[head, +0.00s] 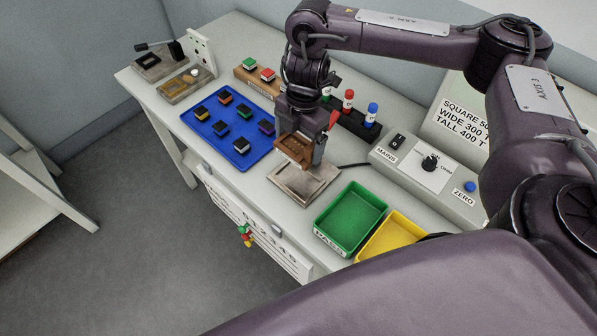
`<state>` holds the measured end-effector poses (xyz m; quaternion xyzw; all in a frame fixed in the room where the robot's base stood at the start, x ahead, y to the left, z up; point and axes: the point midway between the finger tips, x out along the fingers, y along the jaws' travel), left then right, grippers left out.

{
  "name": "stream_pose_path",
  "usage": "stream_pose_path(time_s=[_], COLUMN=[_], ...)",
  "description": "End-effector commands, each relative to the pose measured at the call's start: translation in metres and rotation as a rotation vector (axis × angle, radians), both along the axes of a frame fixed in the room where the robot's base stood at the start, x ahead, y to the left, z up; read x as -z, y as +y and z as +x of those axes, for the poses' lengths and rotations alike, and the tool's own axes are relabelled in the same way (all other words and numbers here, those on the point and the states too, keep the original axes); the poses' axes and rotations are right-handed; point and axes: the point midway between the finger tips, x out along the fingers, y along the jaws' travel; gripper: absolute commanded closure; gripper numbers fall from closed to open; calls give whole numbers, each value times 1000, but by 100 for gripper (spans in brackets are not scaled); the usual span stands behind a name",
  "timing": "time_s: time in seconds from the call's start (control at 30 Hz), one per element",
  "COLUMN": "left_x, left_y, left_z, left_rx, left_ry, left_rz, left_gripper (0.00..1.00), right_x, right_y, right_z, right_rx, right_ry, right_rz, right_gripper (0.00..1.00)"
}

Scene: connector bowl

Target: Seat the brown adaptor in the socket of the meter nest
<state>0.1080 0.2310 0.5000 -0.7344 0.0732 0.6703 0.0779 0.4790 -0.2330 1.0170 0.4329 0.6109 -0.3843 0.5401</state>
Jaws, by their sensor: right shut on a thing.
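My right gripper (303,150) comes down from above, shut on the brown adaptor (291,149). The adaptor is a small brown block, seen between the fingers. It appears just above the far part of the meter nest (318,194), a flat grey-beige metal block on the table; whether they touch I cannot tell. The nest's socket is partly hidden by the adaptor and gripper. A dark cable runs from near the nest to the grey meter box (448,190), which has a knob. My left gripper is not in view.
A blue tray (240,163) with several coloured-top blocks lies left of the nest. A green bin (352,217) and a yellow bin (393,240) stand right of it. Behind the gripper is a dark rack (357,126) with coloured-capped bottles. The table's front edge is close to the nest.

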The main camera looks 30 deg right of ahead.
Motion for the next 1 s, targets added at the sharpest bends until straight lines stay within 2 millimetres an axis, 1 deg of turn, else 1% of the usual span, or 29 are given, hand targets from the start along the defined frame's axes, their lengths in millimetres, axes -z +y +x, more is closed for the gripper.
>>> stream_pose_path(time_s=[0.03, 0.1, 0.2, 0.3, 0.47, 0.6, 0.7, 0.77, 1.0], left_x=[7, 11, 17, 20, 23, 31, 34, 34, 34], left_y=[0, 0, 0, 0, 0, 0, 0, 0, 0], left_z=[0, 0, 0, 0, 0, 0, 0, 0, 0], left_rx=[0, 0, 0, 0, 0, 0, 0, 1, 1], left_ry=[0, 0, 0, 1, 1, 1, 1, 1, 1], left_rz=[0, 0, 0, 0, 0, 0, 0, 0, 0], left_gripper=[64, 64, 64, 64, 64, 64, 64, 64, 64], right_x=[18, 35, 57, 71, 82, 104, 115, 117, 116], right_y=[1, 0, 0, 1, 0, 1, 1, 0, 0], right_z=[-2, -2, -1, -1, 0, -1, 0, 0, 0], right_rx=[2, 2, 2, 2, 2, 3, 2, 2, 2], right_ry=[6, 7, 5, 3, 0, 3, 1, 1, -1], right_rz=[2, 2, 1, 1, 0, 2, 2, 1, 0], right_gripper=[38, 38, 38, 38, 38, 38, 38, 38, 38])
